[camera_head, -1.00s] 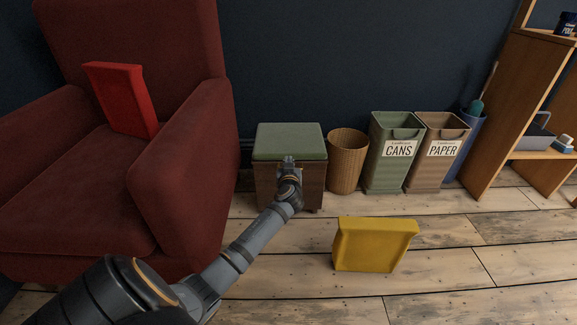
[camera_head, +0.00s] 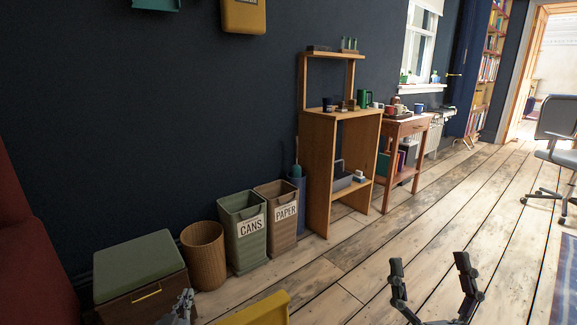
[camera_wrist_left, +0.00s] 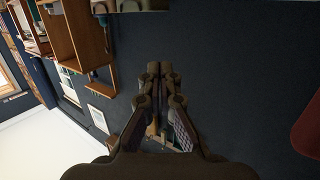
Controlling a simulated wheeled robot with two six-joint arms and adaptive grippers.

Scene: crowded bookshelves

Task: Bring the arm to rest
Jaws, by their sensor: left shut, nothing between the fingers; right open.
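My left gripper (camera_head: 184,303) shows at the lower left of the head view, in front of the green-topped chest, with most of its arm below the frame. In the left wrist view my left gripper (camera_wrist_left: 160,72) has its fingers together, with nothing between them. The dark wall lies behind it there. My right gripper (camera_head: 432,268) rises from the bottom edge of the head view, right of centre. Its fingers are spread wide and empty, over bare floorboards.
A chest with a green lid (camera_head: 136,264), a wicker basket (camera_head: 203,256), a cans bin (camera_head: 243,232) and a paper bin (camera_head: 283,215) line the wall. A yellow object (camera_head: 256,310) is cut off below. A wooden shelf (camera_head: 318,165) stands beyond.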

